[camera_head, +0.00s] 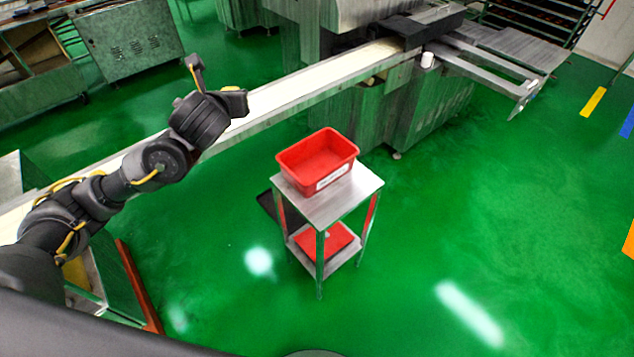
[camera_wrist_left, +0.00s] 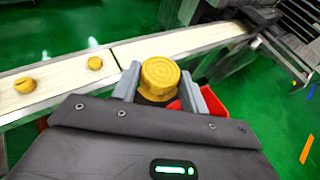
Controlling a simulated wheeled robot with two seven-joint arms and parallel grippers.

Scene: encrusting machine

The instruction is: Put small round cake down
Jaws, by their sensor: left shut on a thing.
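In the left wrist view a small round cake (camera_wrist_left: 160,77), yellow-brown with ring marks on top, sits between the two grey fingers of my left gripper (camera_wrist_left: 164,88). The gripper is shut on it. In the head view my left gripper (camera_head: 222,95) is at the end of the raised left arm, in front of the conveyor; the cake is hidden there. A red bin (camera_head: 320,161) stands on a small metal stand (camera_head: 335,205); part of the bin shows behind the fingers in the wrist view. My right gripper is in neither view.
A pale conveyor belt (camera_head: 320,82) runs diagonally to the encrusting machine (camera_head: 425,110). Two other cakes (camera_wrist_left: 25,85) (camera_wrist_left: 95,63) lie on the belt in the wrist view. A second red bin (camera_head: 325,243) is on the stand's lower shelf. Green floor to the right is clear.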

